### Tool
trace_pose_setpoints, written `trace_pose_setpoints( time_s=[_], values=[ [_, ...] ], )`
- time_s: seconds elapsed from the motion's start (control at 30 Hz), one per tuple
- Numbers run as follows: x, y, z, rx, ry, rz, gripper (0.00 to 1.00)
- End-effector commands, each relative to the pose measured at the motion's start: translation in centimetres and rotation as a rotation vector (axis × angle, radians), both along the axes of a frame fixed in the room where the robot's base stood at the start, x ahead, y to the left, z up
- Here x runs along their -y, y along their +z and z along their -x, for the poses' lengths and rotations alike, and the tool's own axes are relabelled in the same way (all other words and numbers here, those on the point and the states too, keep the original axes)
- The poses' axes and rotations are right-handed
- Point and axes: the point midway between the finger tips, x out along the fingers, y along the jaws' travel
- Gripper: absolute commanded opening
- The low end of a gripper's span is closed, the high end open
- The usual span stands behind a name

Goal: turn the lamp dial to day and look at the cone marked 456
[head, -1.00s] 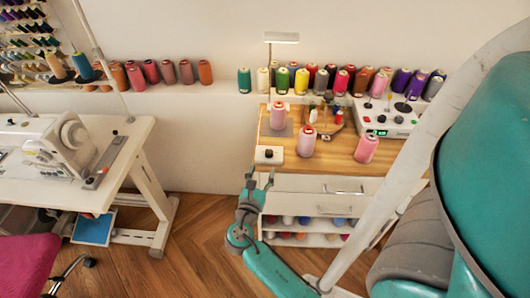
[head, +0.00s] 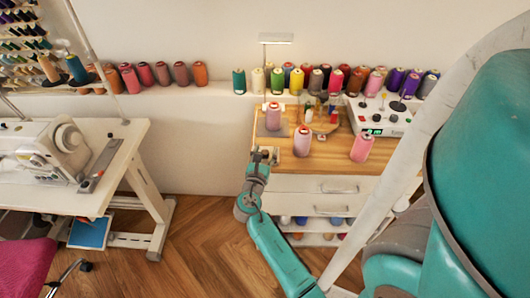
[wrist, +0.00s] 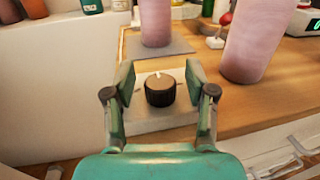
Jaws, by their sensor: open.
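The lamp dial is a black knob (wrist: 160,92) with a pale pointer mark, on a white box (wrist: 150,120) at the table's front left corner. My gripper (wrist: 160,80) is open, its two fingers on either side of the knob with gaps showing. In the head view my gripper (head: 264,153) mostly hides the box. The lamp (head: 276,38) stands on a thin post at the back. Three pink cones are on the table: one on a grey mat (head: 273,116), one in the middle (head: 302,140), one to the right (head: 361,147). No number is readable on them.
A white control unit (head: 383,119) with a green display stands at the table's back right. Many coloured cones line the ledge behind. A sewing machine (head: 47,150) on a white table is at left. Wooden floor (head: 180,235) lies open between the tables.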

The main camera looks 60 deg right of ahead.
Motion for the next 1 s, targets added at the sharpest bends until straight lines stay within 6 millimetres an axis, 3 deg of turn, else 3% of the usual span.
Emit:
trace_pose_setpoints(
  time_s=[0.07, 0.3, 0.67, 1.0],
  values=[
    [-0.01, 0.00, -0.01, 0.000, 0.000, 0.000, 0.56],
    [-0.03, 0.01, 0.01, 0.000, 0.000, 0.000, 0.00],
    [-0.03, 0.09, -0.11, 0.002, -0.035, 0.000, 0.00],
    [-0.04, 0.12, -0.30, 0.002, -0.251, 0.001, 0.00]
  ],
)
